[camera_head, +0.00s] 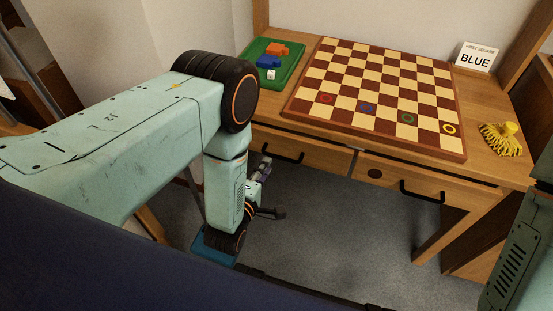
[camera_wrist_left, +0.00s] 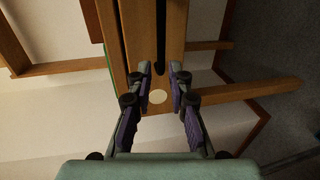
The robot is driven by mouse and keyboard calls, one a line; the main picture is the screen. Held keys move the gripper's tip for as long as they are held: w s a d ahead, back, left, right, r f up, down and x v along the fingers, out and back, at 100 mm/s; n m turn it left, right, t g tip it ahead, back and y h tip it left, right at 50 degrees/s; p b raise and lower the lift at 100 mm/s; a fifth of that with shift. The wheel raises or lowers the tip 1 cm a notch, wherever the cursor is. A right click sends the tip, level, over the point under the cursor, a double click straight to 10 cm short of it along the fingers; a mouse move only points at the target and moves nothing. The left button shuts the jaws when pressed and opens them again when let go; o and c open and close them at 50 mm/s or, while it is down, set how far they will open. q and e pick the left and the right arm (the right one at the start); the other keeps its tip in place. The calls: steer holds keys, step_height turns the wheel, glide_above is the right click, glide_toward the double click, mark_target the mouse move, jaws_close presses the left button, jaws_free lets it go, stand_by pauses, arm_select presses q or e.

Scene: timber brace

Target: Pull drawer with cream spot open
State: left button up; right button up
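The desk has a left drawer (camera_head: 322,155) and a right drawer (camera_head: 450,190); both look shut in the head view. The left drawer has a black handle (camera_head: 285,157). A round cream spot (camera_wrist_left: 157,97) shows on a wooden front in the left wrist view, beside the end of a dark handle (camera_wrist_left: 160,45). In the head view my left arm covers the left end of the left drawer, and the cream spot is hidden there. My left gripper (camera_head: 268,188) is open and empty in front of this drawer. Its spread fingers (camera_wrist_left: 160,70) flank the handle's end.
The right drawer has a dark spot (camera_head: 374,173) and a black handle (camera_head: 421,192). On the desktop are a chessboard (camera_head: 385,90), a green tray (camera_head: 290,78) with coloured pieces, a yellow tasselled object (camera_head: 500,140) and a "BLUE" sign (camera_head: 477,57). The floor below the drawers is open.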

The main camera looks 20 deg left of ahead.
mark_target(275, 155)
arm_select(q)
steer(key=w+b, duration=0.1)
steer(key=w, duration=0.2)
steer(key=w+f+b, duration=0.1)
steer(key=w, duration=0.2)
steer(key=shift+w+d+f, duration=0.15)
steer(key=shift+w+f, duration=0.05)
steer(key=shift+w+d, duration=0.25)
steer(key=shift+d, duration=0.1)
steer(key=shift+s+a, duration=0.15)
steer(key=shift+a, duration=0.15)
steer(key=shift+c, duration=1)
steer(key=shift+d, duration=0.1)
steer(key=shift+c, duration=0.9)
steer(key=shift+d, duration=0.15)
jaws_close()
arm_select(e)
steer(key=f, duration=0.3)
steer(key=shift+w+d, duration=0.2)
steer(key=shift+d, duration=0.1)
steer(key=shift+a, duration=0.1)
